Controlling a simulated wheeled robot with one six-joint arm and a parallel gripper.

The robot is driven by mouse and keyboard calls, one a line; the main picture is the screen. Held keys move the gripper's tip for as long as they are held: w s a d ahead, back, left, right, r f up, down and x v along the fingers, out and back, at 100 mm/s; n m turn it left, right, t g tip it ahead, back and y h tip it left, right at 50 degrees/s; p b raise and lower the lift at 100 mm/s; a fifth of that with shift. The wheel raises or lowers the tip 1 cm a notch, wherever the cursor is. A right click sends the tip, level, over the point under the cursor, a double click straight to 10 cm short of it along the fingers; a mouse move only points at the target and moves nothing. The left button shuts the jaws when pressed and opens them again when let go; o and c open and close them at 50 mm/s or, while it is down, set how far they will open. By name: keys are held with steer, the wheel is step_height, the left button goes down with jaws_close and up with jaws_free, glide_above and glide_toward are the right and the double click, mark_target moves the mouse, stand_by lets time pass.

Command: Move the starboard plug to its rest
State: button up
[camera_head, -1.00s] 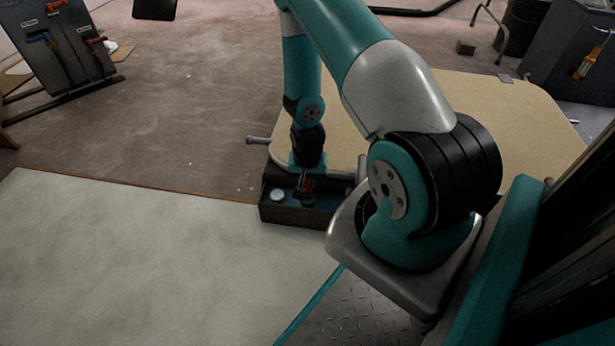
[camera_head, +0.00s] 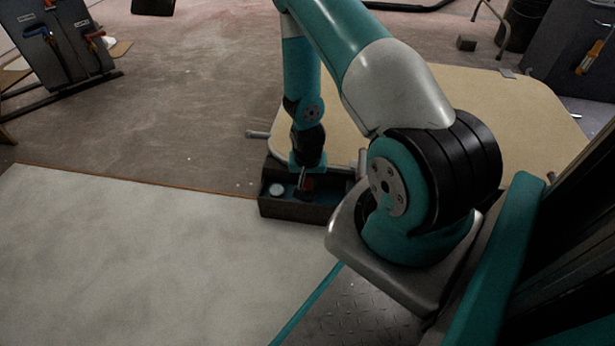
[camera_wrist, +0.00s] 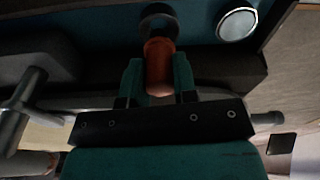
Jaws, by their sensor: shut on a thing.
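An orange-red, rounded plug (camera_wrist: 158,62) sits between the teal fingers of my gripper (camera_wrist: 157,80) in the wrist view, and my gripper is shut on it. A dark ring (camera_wrist: 158,12) shows just beyond the plug; I cannot tell whether it is part of it. In the head view the plug shows small and dark red (camera_head: 308,184) below my gripper (camera_head: 306,178), over a dark open box (camera_head: 300,208). I cannot tell whether the plug touches the box floor. No marking shows which side the plug belongs to.
A round, pale disc (camera_head: 275,190) lies in the box at left. A beige panel (camera_head: 480,100) lies behind the box, with a grey metal fitting (camera_head: 258,134) at its left edge. A pale board (camera_head: 140,250) fills the front left. A stand with coloured handles (camera_head: 65,45) is at back left.

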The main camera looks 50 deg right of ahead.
steer(key=shift+f+b, duration=0.75)
steer(key=shift+f, duration=0.65)
steer(key=o, duration=1)
step_height(320, 180, up, 17)
steer(key=s+a+p, duration=0.1)
steer(key=p, duration=0.8)
steer(key=shift+s+a+r, duration=0.2)
steer(key=shift+a, duration=0.1)
